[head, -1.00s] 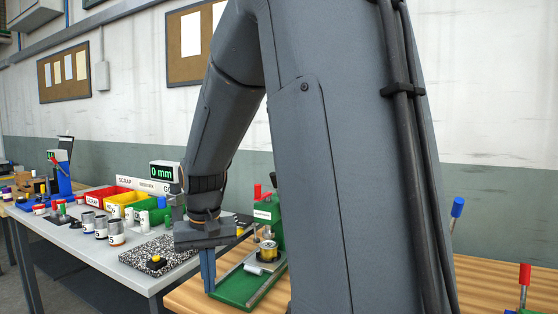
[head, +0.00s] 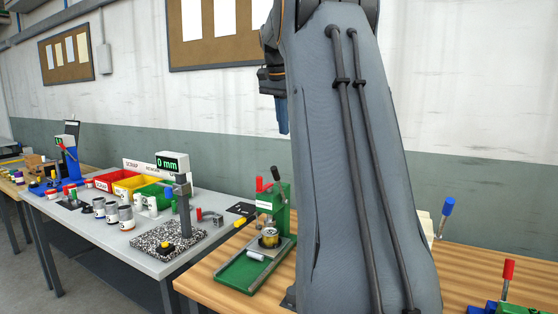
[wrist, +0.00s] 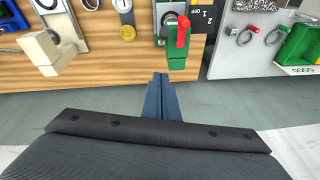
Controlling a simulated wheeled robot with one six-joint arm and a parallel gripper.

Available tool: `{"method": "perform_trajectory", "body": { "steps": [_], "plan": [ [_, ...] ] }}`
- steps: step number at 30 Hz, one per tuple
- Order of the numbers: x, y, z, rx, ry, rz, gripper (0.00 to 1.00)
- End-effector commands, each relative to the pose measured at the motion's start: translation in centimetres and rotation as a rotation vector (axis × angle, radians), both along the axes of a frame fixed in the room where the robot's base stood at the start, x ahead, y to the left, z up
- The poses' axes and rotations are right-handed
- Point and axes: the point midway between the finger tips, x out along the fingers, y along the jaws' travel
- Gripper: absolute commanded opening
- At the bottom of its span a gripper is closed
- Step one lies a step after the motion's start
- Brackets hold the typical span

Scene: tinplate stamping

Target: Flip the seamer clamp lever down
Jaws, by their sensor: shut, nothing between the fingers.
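A green bench machine (head: 281,208), which looks like the seamer, stands at the left end of the wooden bench, with a tin (head: 269,238) on its base. The wrist view shows the green machine (wrist: 177,63) and a red handle (wrist: 183,30) beyond my fingertips. My gripper (head: 283,130) is raised well above the machine, fingers pointing down, shut and empty, touching nothing. My arm hides part of the bench.
A grey table (head: 110,245) on the left holds a gauge stand (head: 184,205), tins and coloured bins (head: 128,187). Right of my arm stand a blue-handled lever (head: 447,208) and another red-handled lever (head: 508,270). The air around my gripper is free.

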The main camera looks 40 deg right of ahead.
Motion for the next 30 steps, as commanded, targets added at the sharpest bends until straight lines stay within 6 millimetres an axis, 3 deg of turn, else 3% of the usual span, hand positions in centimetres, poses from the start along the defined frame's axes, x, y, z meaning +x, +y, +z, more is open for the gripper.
{"method": "perform_trajectory", "body": {
  "steps": [8,23,30],
  "plan": [
    [0.2,-0.2,-1.0,0.000,0.002,0.002,0.00],
    [1.4,-2.4,-9.8,0.002,0.003,0.003,0.00],
    [1.0,0.4,-11.0,-0.001,0.001,0.004,0.00]
  ]
}}
